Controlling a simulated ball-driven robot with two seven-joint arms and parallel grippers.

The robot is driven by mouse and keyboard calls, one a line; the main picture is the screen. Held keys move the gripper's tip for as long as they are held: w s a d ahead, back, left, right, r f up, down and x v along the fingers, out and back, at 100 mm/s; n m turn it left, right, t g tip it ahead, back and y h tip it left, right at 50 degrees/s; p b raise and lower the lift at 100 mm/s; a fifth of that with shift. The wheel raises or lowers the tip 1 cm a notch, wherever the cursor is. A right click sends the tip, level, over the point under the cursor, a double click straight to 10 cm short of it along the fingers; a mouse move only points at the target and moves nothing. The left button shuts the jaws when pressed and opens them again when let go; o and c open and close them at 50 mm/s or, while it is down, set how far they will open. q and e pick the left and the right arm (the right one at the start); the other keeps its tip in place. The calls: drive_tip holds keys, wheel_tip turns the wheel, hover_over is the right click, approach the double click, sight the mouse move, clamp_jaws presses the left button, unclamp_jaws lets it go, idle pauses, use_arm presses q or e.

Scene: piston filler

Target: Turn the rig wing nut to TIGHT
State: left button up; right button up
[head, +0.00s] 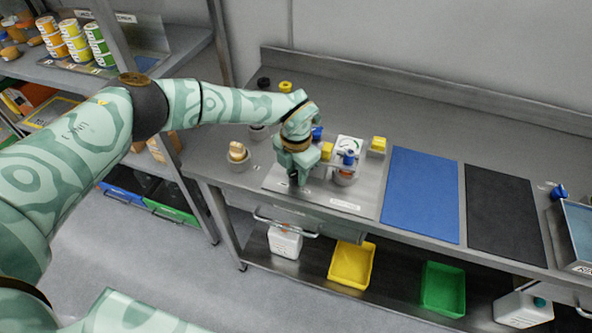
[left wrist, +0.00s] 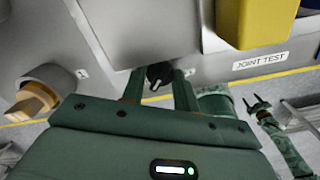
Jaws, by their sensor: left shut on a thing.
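My left gripper (head: 294,176) is down at the front left of the metal rig plate (head: 275,181) on the bench. In the left wrist view, the left gripper's fingers (left wrist: 158,88) stand either side of a small dark wing nut (left wrist: 158,74) with a pale mark on it, and are shut on it. Its TIGHT label cannot be read in either view. My right gripper (left wrist: 258,105) shows small at the right of the left wrist view, with its fingers apart and empty, away from the rig.
A blue mat (head: 421,190) and a black mat (head: 503,212) lie flat to the right. Bins (head: 352,264) sit on the lower shelf.

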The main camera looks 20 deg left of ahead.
sight(296, 175)
use_arm(q)
drive_tip(key=shift+w+r+m, duration=0.1)
drive_tip(key=shift+m, duration=0.2)
idle(0.4)
drive_tip(key=o, duration=0.7)
wheel_tip(296, 175, up, 16)
drive_tip(key=p, duration=0.2)
drive_tip(key=shift+p, duration=0.35)
drive_tip(key=shift+r, duration=0.1)
